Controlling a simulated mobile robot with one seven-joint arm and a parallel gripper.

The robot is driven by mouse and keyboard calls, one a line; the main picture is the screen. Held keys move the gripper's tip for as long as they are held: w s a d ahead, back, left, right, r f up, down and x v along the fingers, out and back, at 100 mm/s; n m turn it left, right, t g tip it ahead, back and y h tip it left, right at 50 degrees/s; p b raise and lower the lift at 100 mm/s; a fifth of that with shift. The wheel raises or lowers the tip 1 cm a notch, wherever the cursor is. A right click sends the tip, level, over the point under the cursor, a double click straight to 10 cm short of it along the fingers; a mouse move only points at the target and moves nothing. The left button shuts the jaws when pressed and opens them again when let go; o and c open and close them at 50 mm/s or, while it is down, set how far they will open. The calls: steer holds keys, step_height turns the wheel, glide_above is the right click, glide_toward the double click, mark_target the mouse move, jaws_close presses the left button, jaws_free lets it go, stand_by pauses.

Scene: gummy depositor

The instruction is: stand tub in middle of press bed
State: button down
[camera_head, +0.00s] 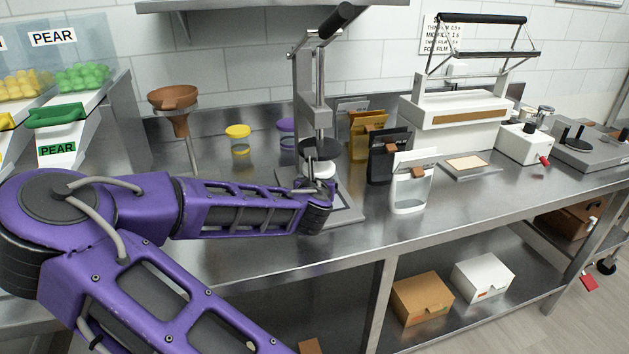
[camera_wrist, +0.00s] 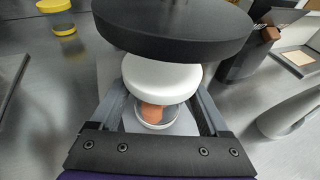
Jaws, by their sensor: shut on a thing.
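The tub (camera_wrist: 162,76) is clear with a white lid and something orange-brown inside. My gripper (camera_wrist: 160,112) is shut around its sides, and the tub looks upright. In the head view the tub's white lid (camera_head: 322,169) shows just below the press's black round plate (camera_head: 318,150). In the wrist view that plate (camera_wrist: 175,32) covers the far part of the lid. The press bed (camera_head: 348,213) is a flat metal base under the gripper. My arm hides part of the bed, and I cannot tell whether the tub's bottom touches it.
The press column (camera_head: 312,95) rises behind the tub, with a black lever (camera_head: 335,20) on top. A yellow-lidded tub (camera_head: 238,139) and a purple-lidded tub (camera_head: 287,130) stand behind. Pouches, including a black one (camera_head: 388,157) and a white one (camera_head: 412,185), stand close on the right.

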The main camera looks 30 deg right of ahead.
steer(key=shift+f, duration=0.3)
steer(key=shift+s, duration=0.1)
steer(key=shift+f, duration=0.2)
jaws_free()
steer(key=shift+r, duration=0.15)
